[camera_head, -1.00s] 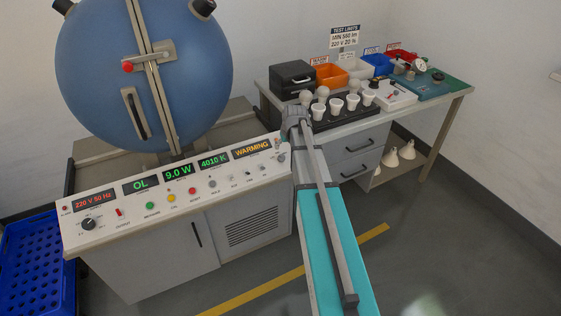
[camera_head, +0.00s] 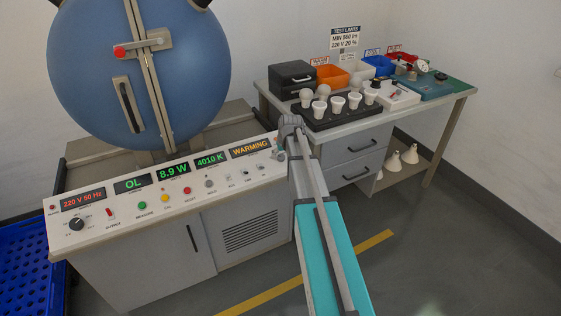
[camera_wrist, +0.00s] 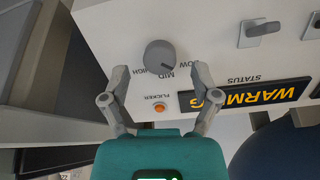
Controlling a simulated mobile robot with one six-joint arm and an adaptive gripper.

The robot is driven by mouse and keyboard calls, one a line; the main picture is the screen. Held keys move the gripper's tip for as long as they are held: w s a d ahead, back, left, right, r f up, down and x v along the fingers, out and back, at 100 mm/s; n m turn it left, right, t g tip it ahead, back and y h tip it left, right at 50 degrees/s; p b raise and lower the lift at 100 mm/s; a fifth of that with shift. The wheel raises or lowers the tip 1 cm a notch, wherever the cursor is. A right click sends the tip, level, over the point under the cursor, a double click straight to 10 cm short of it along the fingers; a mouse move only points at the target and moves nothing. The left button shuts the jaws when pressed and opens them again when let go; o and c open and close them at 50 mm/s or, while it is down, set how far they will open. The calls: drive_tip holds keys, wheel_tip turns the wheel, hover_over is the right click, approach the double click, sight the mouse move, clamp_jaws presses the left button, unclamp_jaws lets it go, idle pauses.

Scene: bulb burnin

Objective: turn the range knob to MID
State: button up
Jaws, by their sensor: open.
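The range knob (camera_wrist: 160,55) is a round grey dial on the white panel, seen upside down in the wrist view. LOW, MID and HIGH are printed along its lower side in that picture. A dark pointer line shows near its lower right rim; I cannot tell surely which label it meets. My gripper (camera_wrist: 160,73) is open, its fingertips apart on both sides of the knob's lower edge, with no clear contact. In the head view my gripper (camera_head: 288,134) is at the console's right end, mostly hidden by my arm.
The STATUS display (camera_wrist: 245,97) reads WARMING. A grey lever switch (camera_wrist: 262,29) is nearby. In the head view, a bench (camera_head: 340,130) holds a black bulb tray (camera_head: 335,115) beyond the arm.

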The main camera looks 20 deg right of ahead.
drive_tip(key=shift+b+x, duration=0.6)
drive_tip(key=shift+x, duration=0.35)
clamp_jaws()
